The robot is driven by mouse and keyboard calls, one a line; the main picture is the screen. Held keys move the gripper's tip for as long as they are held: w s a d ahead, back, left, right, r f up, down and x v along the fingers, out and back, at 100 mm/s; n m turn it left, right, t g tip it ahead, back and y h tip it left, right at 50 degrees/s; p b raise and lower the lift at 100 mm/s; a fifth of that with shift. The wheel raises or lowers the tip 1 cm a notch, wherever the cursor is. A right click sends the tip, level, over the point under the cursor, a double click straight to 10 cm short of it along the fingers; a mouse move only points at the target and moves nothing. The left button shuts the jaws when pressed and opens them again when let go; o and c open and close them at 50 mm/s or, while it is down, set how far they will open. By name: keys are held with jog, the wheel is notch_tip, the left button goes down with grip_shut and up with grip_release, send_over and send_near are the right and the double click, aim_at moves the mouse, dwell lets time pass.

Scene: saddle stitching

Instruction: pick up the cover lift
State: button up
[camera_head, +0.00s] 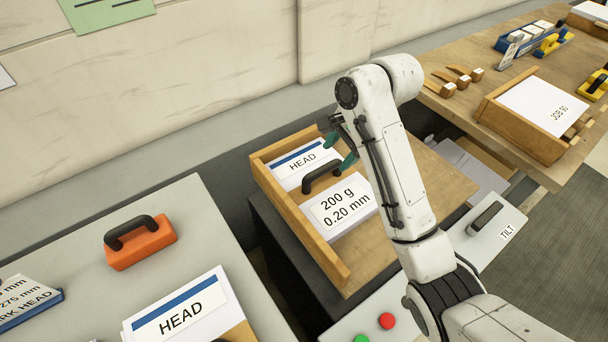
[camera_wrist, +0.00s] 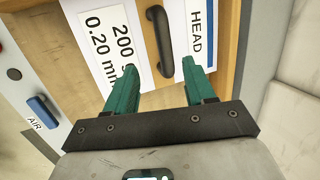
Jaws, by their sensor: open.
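The cover lift (camera_head: 345,208) is a white stack marked "200 g 0.20 mm" and "HEAD" with a blue band. It lies in a wooden tray (camera_head: 290,232) and has a black arched handle (camera_head: 321,174) near its middle. My gripper (camera_head: 339,151), with green fingers, is open and empty close to this handle. In the wrist view the fingertips of my gripper (camera_wrist: 159,66) point toward the handle (camera_wrist: 160,40), one on each side of its line. The handle looks a little beyond the tips. Contact cannot be told. My arm hides the tray's right part.
An orange block with a black handle (camera_head: 140,243) and another HEAD stack (camera_head: 180,315) sit on the grey surface at left. A wooden tray (camera_head: 500,120) stands at upper right.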

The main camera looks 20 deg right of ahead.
aim_at(324, 167)
jog(key=f, duration=0.1)
jog(key=w+a+f, duration=0.1)
jog(key=w+f, duration=0.1)
jog(key=f, duration=0.1)
jog(key=shift+w+a, duration=0.25)
jog(key=shift+s+d+p+x, duration=0.15)
jog(key=shift+p+x, duration=0.2)
jog(key=shift+x, duration=1.05)
jog(key=shift+s+d+p+x, duration=0.15)
jog(key=shift+p+x, duration=0.15)
jog(key=shift+x, duration=1.05)
jog(key=shift+a+f, duration=0.1)
jog(key=shift+f, duration=0.05)
jog(key=shift+c, duration=0.5)
grip_shut()
jog(key=shift+w, duration=0.1)
